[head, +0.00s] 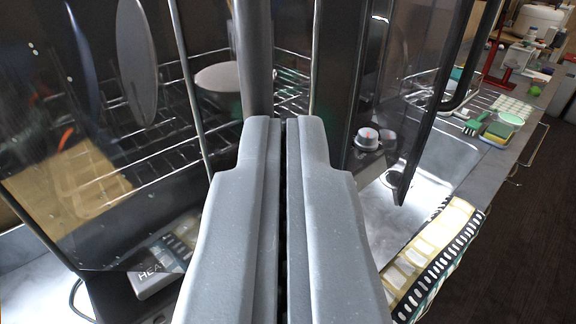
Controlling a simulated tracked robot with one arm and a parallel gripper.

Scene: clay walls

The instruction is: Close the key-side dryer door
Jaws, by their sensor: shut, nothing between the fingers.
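My gripper (285,120) is shut and empty in the middle of the view, pointing forward at the dryer. To its right, a clear door panel (418,85) with a dark edge and a dark curved handle (478,55) stands out from the cabinet, angled open. To its left is another large clear panel (60,130), with wire racks (160,130) showing behind it. An upright metal post (252,55) rises just beyond the fingertips. I cannot tell which panel is the key-side door, and no key is visible. Contact between fingertips and post is unclear.
A round knob (367,138) sits right of my fingertips. A patterned towel (435,255) lies along the counter's front edge. Farther back are a green brush (478,118) and sponges (500,128). A dark floor (520,230) is open at right.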

